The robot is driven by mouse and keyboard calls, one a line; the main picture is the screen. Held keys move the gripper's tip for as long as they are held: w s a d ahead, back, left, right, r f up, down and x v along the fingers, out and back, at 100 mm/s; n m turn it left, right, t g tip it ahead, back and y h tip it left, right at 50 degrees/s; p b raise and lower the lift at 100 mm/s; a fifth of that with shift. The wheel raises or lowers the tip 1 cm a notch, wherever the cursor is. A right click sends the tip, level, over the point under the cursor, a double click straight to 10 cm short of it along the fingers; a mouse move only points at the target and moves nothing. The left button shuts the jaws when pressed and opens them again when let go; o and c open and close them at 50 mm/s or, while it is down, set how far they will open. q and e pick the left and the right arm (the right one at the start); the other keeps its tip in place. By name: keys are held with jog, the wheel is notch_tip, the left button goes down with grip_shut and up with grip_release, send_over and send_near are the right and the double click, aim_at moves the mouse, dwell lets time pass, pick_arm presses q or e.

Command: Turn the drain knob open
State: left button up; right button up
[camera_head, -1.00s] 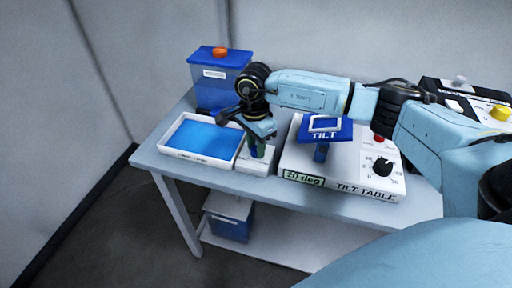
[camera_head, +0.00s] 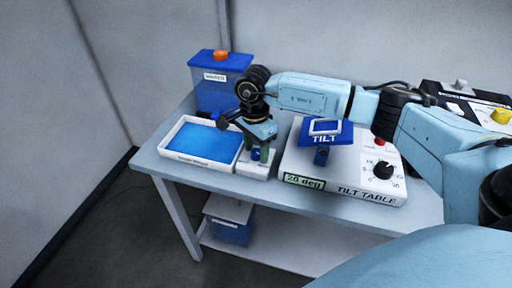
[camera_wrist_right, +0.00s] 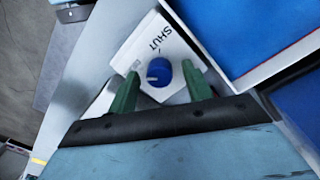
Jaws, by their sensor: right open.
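The drain knob (camera_wrist_right: 158,72) is a round blue knob with a white pointer mark, on a white block (camera_wrist_right: 160,33) marked SHUT. In the head view the knob (camera_head: 257,154) is partly hidden behind my right gripper. My right gripper (camera_wrist_right: 162,88) is open, with a green finger on each side of the knob; I cannot tell whether they touch it. In the head view the right gripper (camera_head: 262,154) points down over the block, beside the blue-filled tray (camera_head: 172,153). My left gripper is not in view.
A tilt table (camera_head: 305,165) with a blue TILT platform, a 20 deg display and a black dial (camera_head: 384,169) stands right of the block. A blue bin with an orange knob (camera_head: 220,55) stands behind the tray. Another blue bin (camera_head: 229,222) is on the lower shelf.

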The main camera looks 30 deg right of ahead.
aim_at(254, 150)
notch_tip(254, 150, up, 13)
jog(key=shift+w+r, duration=0.2)
jog(key=shift+w, duration=0.05)
jog(key=shift+a, duration=0.15)
dwell(0.5)
